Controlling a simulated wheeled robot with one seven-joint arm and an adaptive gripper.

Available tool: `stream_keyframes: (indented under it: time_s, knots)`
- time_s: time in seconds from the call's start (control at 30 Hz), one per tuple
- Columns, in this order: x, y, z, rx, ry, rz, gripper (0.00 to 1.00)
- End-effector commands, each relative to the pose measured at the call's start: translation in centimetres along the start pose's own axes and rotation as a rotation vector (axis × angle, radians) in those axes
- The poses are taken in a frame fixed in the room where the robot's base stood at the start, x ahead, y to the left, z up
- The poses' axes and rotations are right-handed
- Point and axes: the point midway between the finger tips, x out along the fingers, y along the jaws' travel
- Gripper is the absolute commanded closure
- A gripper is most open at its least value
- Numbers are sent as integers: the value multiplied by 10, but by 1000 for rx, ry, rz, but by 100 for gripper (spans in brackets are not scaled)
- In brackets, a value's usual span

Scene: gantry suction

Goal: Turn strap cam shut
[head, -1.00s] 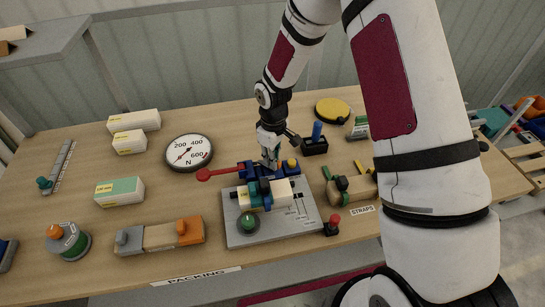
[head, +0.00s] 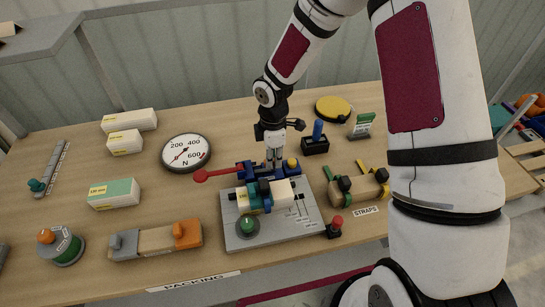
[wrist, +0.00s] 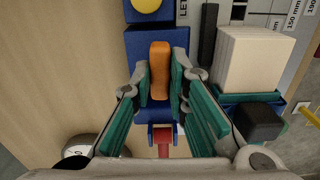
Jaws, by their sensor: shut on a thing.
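My gripper (head: 274,165) points down at the blue block (head: 249,170) behind the grey fixture plate (head: 240,240). In the wrist view its teal-padded fingers (wrist: 160,83) are shut on an upright orange tab (wrist: 160,62) on the blue block (wrist: 155,42). The tab is hidden in the head view. A red-ended lever (head: 202,176) sticks out left from the block. A cream box (head: 281,190) lies on the plate, wrapped by a blue-green strap with a dark cam (head: 263,187). The cream box (wrist: 255,60) and the dark cam (wrist: 258,122) also show right of my fingers in the wrist view.
A yellow knob (head: 292,163) stands close right of my gripper. A round gauge (head: 186,152) stands behind left. Spare straps on a wooden holder (head: 360,190), a green knob (head: 247,226) and a red-topped switch (head: 336,226) are nearby.

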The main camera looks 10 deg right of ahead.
Motion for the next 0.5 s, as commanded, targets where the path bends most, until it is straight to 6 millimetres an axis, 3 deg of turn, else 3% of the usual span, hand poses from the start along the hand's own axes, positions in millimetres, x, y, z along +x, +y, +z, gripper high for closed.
stream_keyframes:
  time_s: [0.5]
  knots:
    - [0,0,1,-61,-1,0,100]
